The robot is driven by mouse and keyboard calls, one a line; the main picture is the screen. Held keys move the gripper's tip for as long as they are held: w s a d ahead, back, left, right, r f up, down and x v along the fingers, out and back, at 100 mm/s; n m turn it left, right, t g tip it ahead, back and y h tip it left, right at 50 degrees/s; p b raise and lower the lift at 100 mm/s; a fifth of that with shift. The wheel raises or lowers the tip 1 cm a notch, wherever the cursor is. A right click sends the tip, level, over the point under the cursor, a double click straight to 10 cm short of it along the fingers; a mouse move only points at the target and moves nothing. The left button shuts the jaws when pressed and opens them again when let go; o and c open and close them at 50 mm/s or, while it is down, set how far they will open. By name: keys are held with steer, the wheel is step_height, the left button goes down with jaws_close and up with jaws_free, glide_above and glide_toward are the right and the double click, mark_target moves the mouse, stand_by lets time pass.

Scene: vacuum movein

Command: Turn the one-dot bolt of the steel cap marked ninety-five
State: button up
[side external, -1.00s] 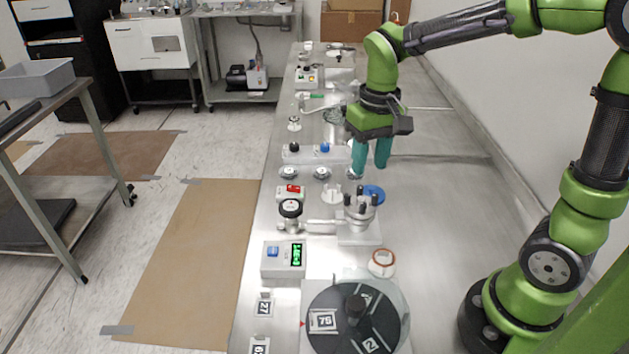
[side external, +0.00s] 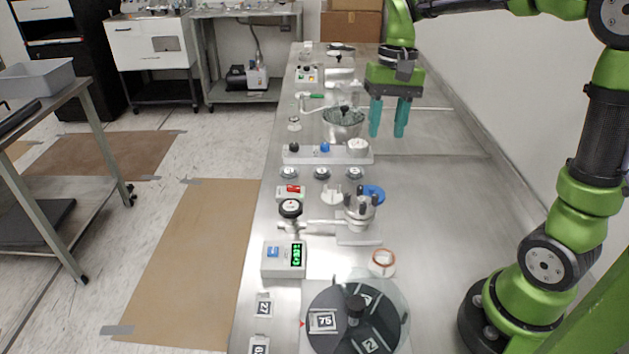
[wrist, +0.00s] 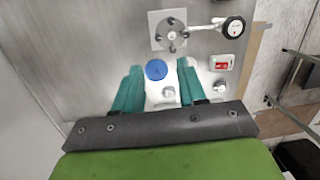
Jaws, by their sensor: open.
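A steel fitting with several upright dark-topped bolts (side external: 360,208) stands on a plate at the middle of the bench. It also shows in the wrist view (wrist: 172,36), seen from above. I cannot read a ninety-five or bolt dots on it. My gripper (side external: 389,130) is open and empty, above the bench and farther back than the fitting. In the wrist view the two teal fingers (wrist: 158,72) point toward the fitting's side of the bench, with a blue disc (wrist: 156,70) seen between them. The fingers touch nothing.
A pipe joins the fitting to a round gauge (side external: 291,208). Small steel caps (side external: 322,173) sit in a row behind, before a strip with knobs (side external: 325,154). A white-and-orange ring (side external: 382,262) and a dark disc marked 75 (side external: 340,335) lie nearer. The bench's right side is clear.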

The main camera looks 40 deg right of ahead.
steer(key=d+m+y, duration=0.1)
steer(key=d+m, duration=0.1)
steer(key=m, duration=0.2)
steer(key=m+y, duration=0.2)
steer(key=m, duration=0.2)
glide_toward(364, 202)
steer(key=x, duration=0.9)
steer(key=shift+c, duration=0.5)
jaws_close()
